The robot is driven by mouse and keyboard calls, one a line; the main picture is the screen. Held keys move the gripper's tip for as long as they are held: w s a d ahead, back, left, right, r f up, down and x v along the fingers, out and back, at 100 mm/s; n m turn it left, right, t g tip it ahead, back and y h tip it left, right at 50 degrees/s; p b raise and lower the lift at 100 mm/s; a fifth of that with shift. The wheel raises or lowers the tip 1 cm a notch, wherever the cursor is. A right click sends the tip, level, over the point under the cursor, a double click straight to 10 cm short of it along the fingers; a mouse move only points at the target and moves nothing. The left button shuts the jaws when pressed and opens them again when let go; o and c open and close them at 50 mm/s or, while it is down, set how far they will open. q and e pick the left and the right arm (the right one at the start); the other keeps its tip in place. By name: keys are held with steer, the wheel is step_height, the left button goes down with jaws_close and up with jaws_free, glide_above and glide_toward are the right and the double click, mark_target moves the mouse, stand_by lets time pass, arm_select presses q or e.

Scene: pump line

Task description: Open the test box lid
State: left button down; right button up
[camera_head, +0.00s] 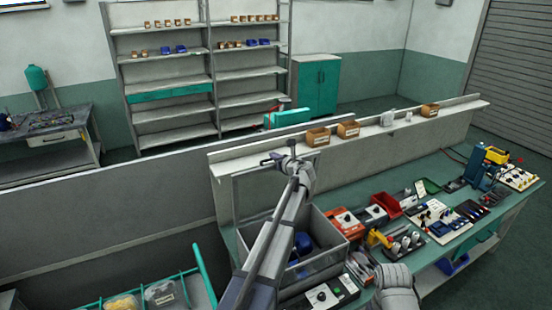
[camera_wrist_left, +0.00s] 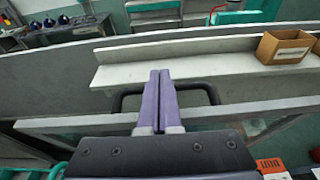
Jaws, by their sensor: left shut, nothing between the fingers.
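The test box (camera_head: 338,262) is a grey open-topped box on the green bench, with a blue object (camera_head: 302,243) inside. Its framed, see-through lid (camera_head: 234,205) stands raised, roughly upright, at the box's back side. My left gripper (camera_head: 291,147) is at the lid's top edge, and my left arm hides part of the lid and box. In the left wrist view the shut, empty purple fingers (camera_wrist_left: 159,75) cross the black lid handle (camera_wrist_left: 127,95); I cannot tell whether they touch it. My right arm shows at the bottom right, its gripper jaws unclear.
A pale ledge (camera_head: 450,108) with small cardboard bins (camera_head: 318,137) runs behind the lid. Right of the box, the bench holds an orange device (camera_head: 346,222), a red bin (camera_head: 387,205) and several instruments. A green-framed cart (camera_head: 203,270) stands at lower left.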

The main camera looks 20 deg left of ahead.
arm_select(q)
steer(key=shift+r, duration=0.15)
steer(key=s+d+r+p, duration=0.4)
steer(key=d+r+p, duration=0.1)
steer(key=r+p, duration=0.2)
steer(key=shift+r+p, duration=0.2)
steer(key=shift+p, duration=0.1)
